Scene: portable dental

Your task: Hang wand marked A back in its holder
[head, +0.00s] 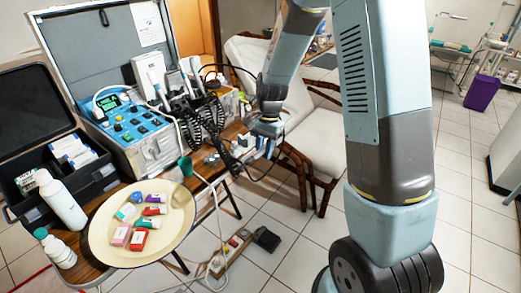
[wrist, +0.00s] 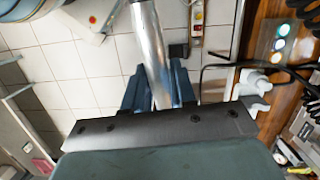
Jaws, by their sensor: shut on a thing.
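My gripper (wrist: 158,78) is shut on a silver cylindrical wand (wrist: 150,45), which extends beyond the fingers in the wrist view. No letter A is readable on it. In the head view my gripper (head: 250,146) is over the right end of the wooden table, right of the blue dental unit; the held wand is hard to make out there. The holder (head: 193,92) is at the unit's right side, with upright handpieces and black coiled cords. My gripper is apart from it, lower and to the right. Individual holder slots are too small to tell.
The blue unit (head: 146,135) has an open lid behind it. A cream tray (head: 100,238) with small boxes and tubes is at front left. A reclined chair (head: 325,130) is behind my gripper. A power strip (head: 230,250) and black pedal (head: 266,238) lie on the tiled floor.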

